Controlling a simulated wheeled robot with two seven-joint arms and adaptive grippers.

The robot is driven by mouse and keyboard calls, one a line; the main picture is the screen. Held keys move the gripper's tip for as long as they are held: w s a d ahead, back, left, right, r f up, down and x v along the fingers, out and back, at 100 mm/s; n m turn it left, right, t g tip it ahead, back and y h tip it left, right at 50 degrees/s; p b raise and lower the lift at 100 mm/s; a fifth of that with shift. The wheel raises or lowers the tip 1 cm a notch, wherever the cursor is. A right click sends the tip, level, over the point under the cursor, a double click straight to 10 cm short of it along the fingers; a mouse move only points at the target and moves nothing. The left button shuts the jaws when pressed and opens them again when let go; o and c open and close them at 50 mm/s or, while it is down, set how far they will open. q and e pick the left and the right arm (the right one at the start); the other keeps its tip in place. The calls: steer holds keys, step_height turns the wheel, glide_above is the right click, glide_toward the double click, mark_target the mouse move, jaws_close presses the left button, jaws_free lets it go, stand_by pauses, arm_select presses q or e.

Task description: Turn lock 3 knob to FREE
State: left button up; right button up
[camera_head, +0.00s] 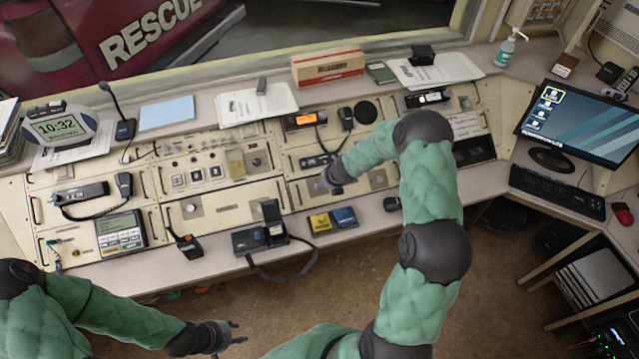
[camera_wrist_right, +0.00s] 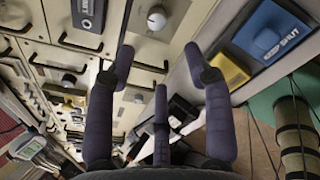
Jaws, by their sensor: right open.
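Several round knobs sit on the cream console panels; I cannot read which is lock 3. In the head view one knob (camera_head: 378,180) is on the lower right panel, right of my right gripper (camera_head: 335,177), and another (camera_head: 195,210) is on the lower left panel. In the right wrist view a pale round knob (camera_wrist_right: 157,18) stands beyond the fingertips, and a smaller one (camera_wrist_right: 139,97) shows between the fingers. My right gripper (camera_wrist_right: 159,68) is open and empty, above the panel. My left gripper (camera_head: 232,335) is open and empty, low in front of the console.
Blue (camera_head: 343,217) and yellow (camera_head: 320,223) boxes lie on the counter near the right hand. A black device (camera_head: 262,236) with a cord and a handheld radio (camera_head: 186,243) stand at the front edge. Drawer handles stick out from the panels. A monitor (camera_head: 582,120) stands far right.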

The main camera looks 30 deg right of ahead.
steer(key=x, duration=1)
steer(key=shift+w+d+f, duration=0.15)
steer(key=shift+w+d, duration=0.15)
steer(key=shift+w, duration=0.1)
